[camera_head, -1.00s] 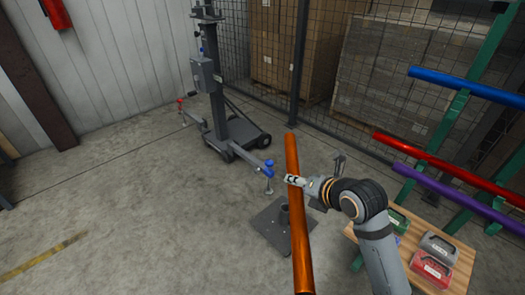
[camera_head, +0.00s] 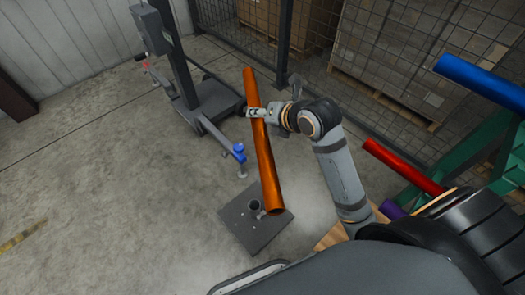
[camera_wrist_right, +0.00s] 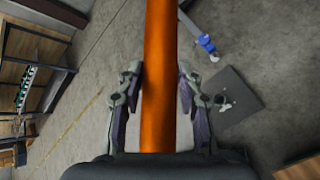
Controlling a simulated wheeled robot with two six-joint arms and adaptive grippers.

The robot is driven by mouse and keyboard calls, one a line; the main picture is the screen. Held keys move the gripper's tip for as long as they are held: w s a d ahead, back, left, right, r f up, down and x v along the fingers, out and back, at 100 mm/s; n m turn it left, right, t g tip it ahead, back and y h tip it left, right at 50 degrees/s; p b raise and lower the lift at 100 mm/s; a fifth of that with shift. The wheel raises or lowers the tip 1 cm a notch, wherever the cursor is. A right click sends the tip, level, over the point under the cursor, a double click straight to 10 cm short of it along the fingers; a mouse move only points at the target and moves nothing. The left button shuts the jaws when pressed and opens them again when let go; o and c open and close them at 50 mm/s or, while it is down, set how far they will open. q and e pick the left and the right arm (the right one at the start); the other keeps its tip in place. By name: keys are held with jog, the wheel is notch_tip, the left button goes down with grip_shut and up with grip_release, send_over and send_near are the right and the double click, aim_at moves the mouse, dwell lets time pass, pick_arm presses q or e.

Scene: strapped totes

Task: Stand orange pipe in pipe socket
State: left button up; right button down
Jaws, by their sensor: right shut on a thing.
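The long orange pipe (camera_head: 262,150) is held off the floor by my right gripper (camera_head: 256,112), which is shut on its upper part. In the head view the pipe is tilted, with its open lower end towards me, just right of the socket. The pipe socket (camera_head: 255,207) is a short dark tube on a square grey plate (camera_head: 240,226) on the floor. The pipe is apart from it in the picture; its exact height is hard to tell. In the right wrist view the pipe (camera_wrist_right: 159,80) runs between the two fingers (camera_wrist_right: 158,95). My left gripper is not in view.
A grey wheeled lift (camera_head: 195,100) with a blue-knobbed outrigger foot (camera_head: 239,150) stands close behind the socket plate. A green rack at the right holds blue (camera_head: 480,80), red (camera_head: 402,166) and purple pipes. Mesh fencing with boxes is behind. Floor left of the plate is clear.

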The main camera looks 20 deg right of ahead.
jog(key=shift+w+a+f+m+g+h, duration=0.15)
jog(key=shift+a+f+m+g, duration=0.15)
jog(key=shift+f, duration=0.15)
jog(key=shift+w+a+f+m+g+h, duration=0.1)
jog(key=shift+a+f+m+g+h, duration=0.15)
jog(key=shift+f, duration=0.2)
pick_arm(q)
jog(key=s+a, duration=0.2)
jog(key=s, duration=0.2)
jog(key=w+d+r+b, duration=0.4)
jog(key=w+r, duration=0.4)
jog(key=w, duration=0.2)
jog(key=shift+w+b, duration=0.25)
jog(key=shift+b, duration=0.55)
pick_arm(e)
notch_tip(320, 180, down, 28)
jog(key=s+a+m+g+y, duration=0.1)
jog(key=m+y, duration=0.3)
jog(key=m, duration=1.6)
jog(key=shift+a+r+g, duration=0.25)
jog(key=shift+a+g, duration=0.2)
jog(key=shift+g, duration=0.4)
